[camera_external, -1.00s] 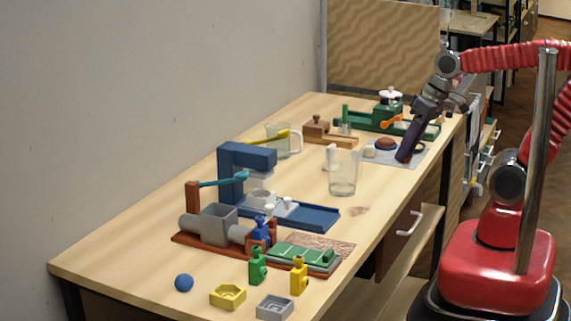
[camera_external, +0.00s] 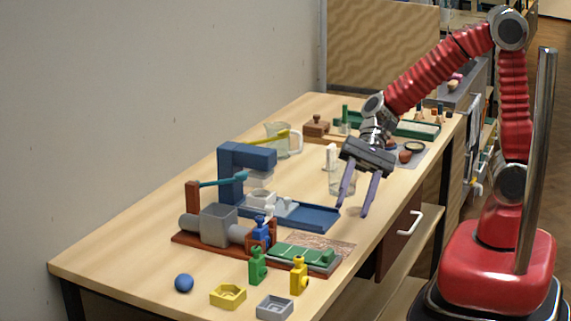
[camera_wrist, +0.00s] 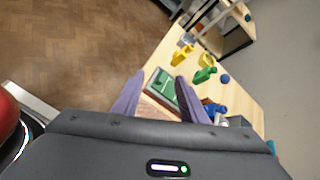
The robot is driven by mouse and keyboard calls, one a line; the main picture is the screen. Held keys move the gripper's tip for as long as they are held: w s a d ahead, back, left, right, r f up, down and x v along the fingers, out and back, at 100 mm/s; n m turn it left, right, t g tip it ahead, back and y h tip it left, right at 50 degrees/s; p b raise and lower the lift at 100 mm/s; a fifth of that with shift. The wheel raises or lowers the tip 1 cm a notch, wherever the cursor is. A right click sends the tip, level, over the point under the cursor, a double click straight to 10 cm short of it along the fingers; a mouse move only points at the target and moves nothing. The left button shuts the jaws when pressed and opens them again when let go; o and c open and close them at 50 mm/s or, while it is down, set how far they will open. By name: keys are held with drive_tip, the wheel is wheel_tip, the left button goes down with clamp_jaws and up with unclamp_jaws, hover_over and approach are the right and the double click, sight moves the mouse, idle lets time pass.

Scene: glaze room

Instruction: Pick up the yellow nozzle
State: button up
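The yellow nozzle (camera_external: 299,276) stands upright at the near end of the table, right of the green nozzle (camera_external: 258,265). In the wrist view the yellow nozzle (camera_wrist: 181,55) shows beyond the fingertips, near the table's edge. My gripper (camera_external: 354,212) is above the table's right side, farther back than the nozzle and apart from it. Its two purple fingers are spread with nothing between them; they also show in the wrist view (camera_wrist: 158,82).

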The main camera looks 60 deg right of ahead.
drive_tip(key=w+a+f+m+y, duration=0.1)
drive_tip(key=a+m, duration=0.1)
drive_tip(key=w+a+f+m+y, duration=0.1)
drive_tip(key=a+m, duration=0.1)
drive_tip(key=a, duration=0.1)
drive_tip(key=w+a+f+m, duration=0.1)
drive_tip(key=w+a+m, duration=0.1)
drive_tip(key=a, duration=0.1)
drive_tip(key=shift+a+f+t+y, duration=0.1)
drive_tip(key=shift+f+t+y, duration=0.2)
drive_tip(key=shift+f+y, duration=0.1)
approach(298, 268)
drive_tip(key=a+f, duration=0.3)
drive_tip(key=shift+s, duration=0.1)
drive_tip(key=shift+a+f, duration=0.1)
drive_tip(key=shift+a, duration=0.3)
drive_tip(key=shift+x, duration=2.6)
drive_tip(key=shift+w, duration=0.2)
drive_tip(key=shift+c, duration=0.5)
drive_tip(key=c, duration=0.8)
